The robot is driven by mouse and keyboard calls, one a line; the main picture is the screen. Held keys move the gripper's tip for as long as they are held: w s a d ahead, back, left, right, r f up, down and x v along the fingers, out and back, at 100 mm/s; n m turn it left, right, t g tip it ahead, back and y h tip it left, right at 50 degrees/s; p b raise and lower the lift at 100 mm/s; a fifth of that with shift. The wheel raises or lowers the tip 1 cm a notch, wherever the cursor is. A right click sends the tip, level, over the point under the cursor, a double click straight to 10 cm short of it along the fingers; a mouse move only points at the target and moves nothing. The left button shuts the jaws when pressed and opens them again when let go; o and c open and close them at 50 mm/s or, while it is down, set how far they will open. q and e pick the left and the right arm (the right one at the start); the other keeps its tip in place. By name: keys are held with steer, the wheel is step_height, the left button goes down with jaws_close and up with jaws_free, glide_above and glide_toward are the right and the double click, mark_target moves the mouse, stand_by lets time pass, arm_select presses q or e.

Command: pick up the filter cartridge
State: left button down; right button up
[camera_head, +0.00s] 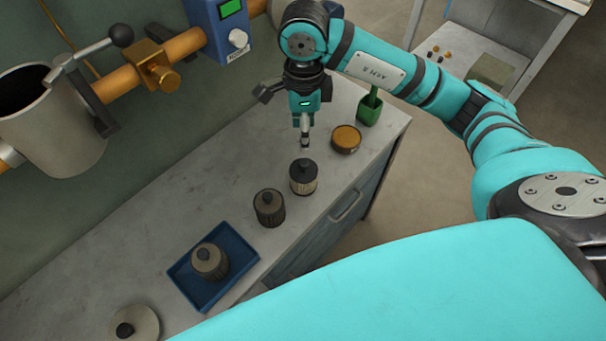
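Three ribbed filter cartridges with dark top knobs stand upright in a row. The far one (303,179), with a pale body and black top, is on the grey bench (140,245). A darker brown one (269,209) is beside it on the bench. A grey-brown one (209,263) stands in a blue tray (190,290). My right gripper (304,147) points down just above the far cartridge, with its tips close to the knob and apparently apart from it. Its fingers look narrow from here, so their opening cannot be told. My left gripper is not in view.
A round dish with orange-brown contents (346,138) and a green container (369,109) stand near the far cartridge. A knobbed round lid (142,321) lies at the near end. A pipe with a metal housing (60,130) runs along the wall. The bench's left strip is clear.

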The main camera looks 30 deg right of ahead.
glide_above(304, 162)
step_height(304, 162, down, 7)
steer(key=shift+s+a+r+p, duration=0.1)
steer(key=shift+r+p, duration=0.1)
steer(key=shift+p, duration=0.25)
step_height(304, 162, down, 5)
steer(key=shift+r+p, duration=0.1)
steer(key=shift+p, duration=0.65)
steer(key=shift+f, duration=0.35)
jaws_close()
steer(key=shift+r, duration=0.1)
